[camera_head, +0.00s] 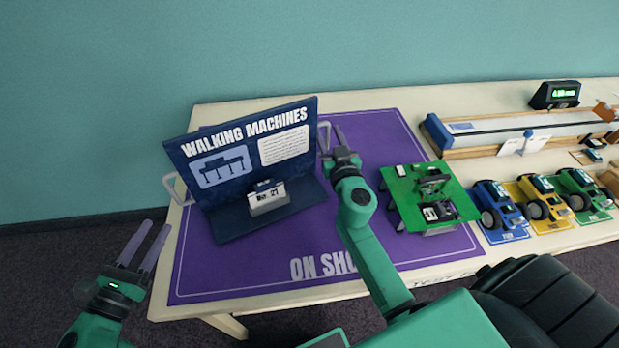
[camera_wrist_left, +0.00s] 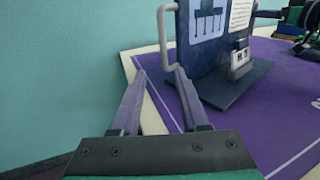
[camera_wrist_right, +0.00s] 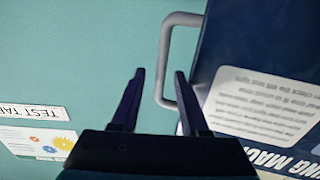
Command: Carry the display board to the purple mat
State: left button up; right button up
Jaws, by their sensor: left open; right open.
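The navy display board (camera_head: 240,150), titled "WALKING MACHINES", stands upright on its base on the purple mat (camera_head: 230,275), toward the mat's left part. It has a pale handle on each side. A small card numbered 27 sits on its base. My left gripper (camera_head: 143,243) is open and empty, off the table's left edge, apart from the left handle (camera_head: 172,188); that handle also shows in the left wrist view (camera_wrist_left: 168,38). My right gripper (camera_head: 340,138) is open beside the right handle (camera_head: 324,136). In the right wrist view the handle (camera_wrist_right: 163,60) is ahead of the fingers, not between them.
A green stand (camera_head: 405,195) with a small machine is on the mat's right side. Blue (camera_head: 497,205), yellow (camera_head: 540,200) and green (camera_head: 583,190) model vehicles stand farther right. A long wooden track (camera_head: 490,140) lies behind them. The mat's front left is clear.

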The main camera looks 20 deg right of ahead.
jog(key=s+a, duration=0.2)
jog(key=s, duration=0.9)
jog(key=shift+s+a, duration=0.15)
jog(key=shift+s, duration=0.25)
